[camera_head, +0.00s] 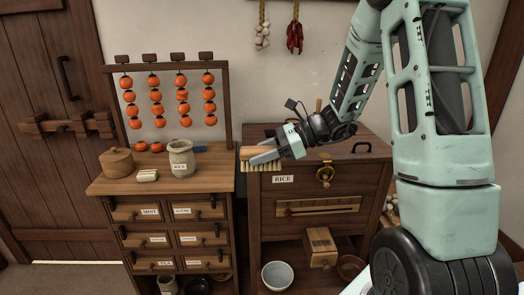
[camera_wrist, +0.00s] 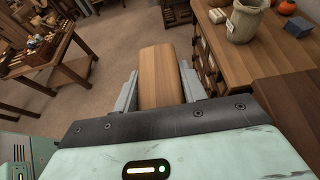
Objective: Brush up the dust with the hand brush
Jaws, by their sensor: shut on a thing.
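My gripper (camera_head: 262,157) is shut on the hand brush (camera_head: 248,153), which has an orange-brown wooden back and pale bristles. The brush is held in front of the rice chest, with its bristles pointing down, just right of the drawer cabinet's top. In the wrist view the brush's wooden back (camera_wrist: 159,77) sits between the two grey fingers, and its bristles are hidden there. I cannot make out any dust in either view.
The drawer cabinet (camera_head: 215,181) bears a stoneware jar (camera_head: 181,160), a round lidded box (camera_head: 117,162), a small pale block (camera_head: 147,176) and persimmons. The rice chest (camera_head: 350,170) stands right of it. A white bowl (camera_head: 277,275) sits low. A cluttered table (camera_wrist: 75,65) shows in the wrist view.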

